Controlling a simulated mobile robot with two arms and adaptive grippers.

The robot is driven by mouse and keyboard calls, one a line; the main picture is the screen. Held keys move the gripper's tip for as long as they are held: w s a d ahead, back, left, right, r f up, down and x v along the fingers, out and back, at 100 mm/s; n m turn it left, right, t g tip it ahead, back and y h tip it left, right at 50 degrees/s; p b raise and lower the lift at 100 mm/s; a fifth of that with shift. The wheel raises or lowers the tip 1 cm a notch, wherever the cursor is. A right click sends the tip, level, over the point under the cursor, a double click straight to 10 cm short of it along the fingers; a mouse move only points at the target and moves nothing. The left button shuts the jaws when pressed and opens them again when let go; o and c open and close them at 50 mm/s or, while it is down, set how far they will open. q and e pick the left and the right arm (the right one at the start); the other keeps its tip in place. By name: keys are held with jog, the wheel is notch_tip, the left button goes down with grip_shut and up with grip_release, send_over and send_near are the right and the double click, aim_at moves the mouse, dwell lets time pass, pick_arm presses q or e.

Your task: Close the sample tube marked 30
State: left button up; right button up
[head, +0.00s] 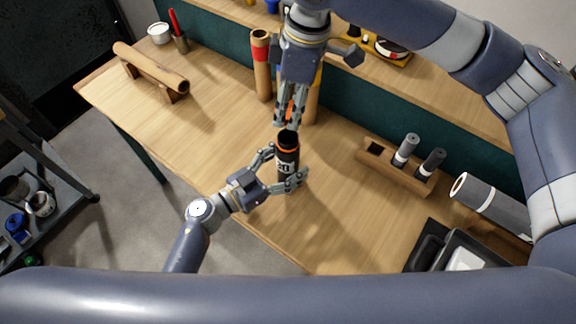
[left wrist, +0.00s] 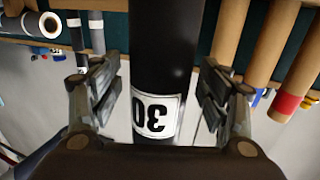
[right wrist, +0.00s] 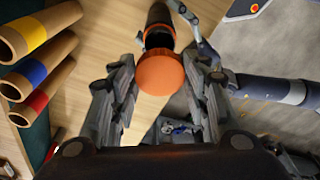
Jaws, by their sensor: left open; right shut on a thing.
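The black sample tube marked 30 (head: 288,160) stands upright on the table, its dark open mouth facing up and an orange band near the top. Its label shows upside down in the left wrist view (left wrist: 158,115). My left gripper (head: 288,183) is open, with its fingers on either side of the tube and gaps visible beside it. My right gripper (head: 290,122) points down above the tube and is shut on an orange cap (right wrist: 160,72). In the right wrist view, the tube's mouth (right wrist: 159,36) lies beyond the cap, apart from it. In the head view, the fingers partly hide the cap.
Tall cardboard rolls (head: 262,65) stand behind my right gripper. A roll on a wooden stand (head: 150,68) is at the left. A black tray (head: 455,250) is at the front right.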

pick_arm(q)
jog(key=shift+c, duration=0.5)
jog(key=c, duration=1.5)
pick_arm(e)
send_over(287, 157)
jog(key=w, duration=0.3)
jog(key=shift+s+d+f, duration=0.1)
jog(key=shift+d+f, duration=0.05)
jog(key=shift+f, duration=1.1)
jog(key=shift+d+f, duration=0.15)
jog(key=shift+f, duration=1.1)
jog(key=shift+f, duration=0.9)
pick_arm(q)
grip_shut()
pick_arm(e)
jog(key=shift+f, duration=0.55)
